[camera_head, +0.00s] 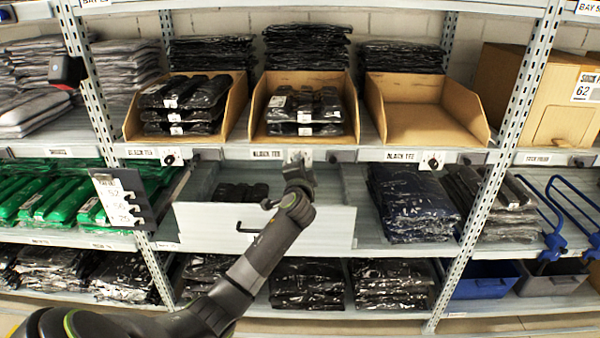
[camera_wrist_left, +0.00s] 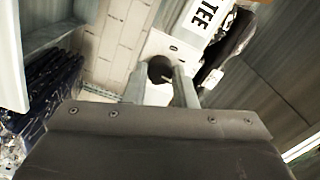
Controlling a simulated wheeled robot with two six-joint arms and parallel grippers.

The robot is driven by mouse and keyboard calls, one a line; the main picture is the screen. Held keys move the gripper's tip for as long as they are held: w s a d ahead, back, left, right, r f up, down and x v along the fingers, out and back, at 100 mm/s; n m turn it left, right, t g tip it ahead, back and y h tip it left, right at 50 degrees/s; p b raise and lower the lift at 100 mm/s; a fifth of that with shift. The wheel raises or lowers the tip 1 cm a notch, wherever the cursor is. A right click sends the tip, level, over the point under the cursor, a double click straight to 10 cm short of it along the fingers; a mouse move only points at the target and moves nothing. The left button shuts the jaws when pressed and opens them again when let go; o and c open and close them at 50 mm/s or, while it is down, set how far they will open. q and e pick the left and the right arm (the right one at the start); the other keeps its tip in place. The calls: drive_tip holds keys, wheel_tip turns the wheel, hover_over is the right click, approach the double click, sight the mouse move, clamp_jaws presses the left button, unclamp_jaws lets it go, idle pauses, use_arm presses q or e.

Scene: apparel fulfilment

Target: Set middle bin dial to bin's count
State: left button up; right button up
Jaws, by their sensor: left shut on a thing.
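The middle bin (camera_head: 257,104) is an open cardboard tray on the upper shelf. It holds packaged black tees (camera_head: 305,112) in layered stacks; their exact number is hard to read. Its dial (camera_head: 294,154) is on the shelf edge below, beside a BLACK TEE label, mostly hidden by my left gripper (camera_head: 298,168). In the left wrist view, my left gripper (camera_wrist_left: 160,90) has its two fingers on either side of the dark dial knob (camera_wrist_left: 160,68), shut on it. The white dial plate (camera_wrist_left: 178,48) shows behind; its setting cannot be read. My right gripper is not in view.
A left bin (camera_head: 238,106) with tees and its dial (camera_head: 171,157) stand beside it; the right bin (camera_head: 428,108) is empty, with a dial (camera_head: 432,160). A pulled-out drawer (camera_head: 325,224) lies below my gripper. A hanging sign (camera_head: 118,198) is at left.

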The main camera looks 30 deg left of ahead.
use_arm(q)
drive_tip(key=shift+f+n+b, duration=0.1)
drive_tip(key=shift+n+b, duration=0.25)
drive_tip(key=shift+n, duration=0.45)
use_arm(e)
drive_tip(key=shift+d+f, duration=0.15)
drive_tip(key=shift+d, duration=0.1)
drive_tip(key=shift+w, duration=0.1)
use_arm(q)
drive_tip(key=o, duration=1)
drive_tip(key=v, duration=1.7)
drive_tip(key=shift+s+d, duration=0.15)
drive_tip(key=shift+d, duration=0.05)
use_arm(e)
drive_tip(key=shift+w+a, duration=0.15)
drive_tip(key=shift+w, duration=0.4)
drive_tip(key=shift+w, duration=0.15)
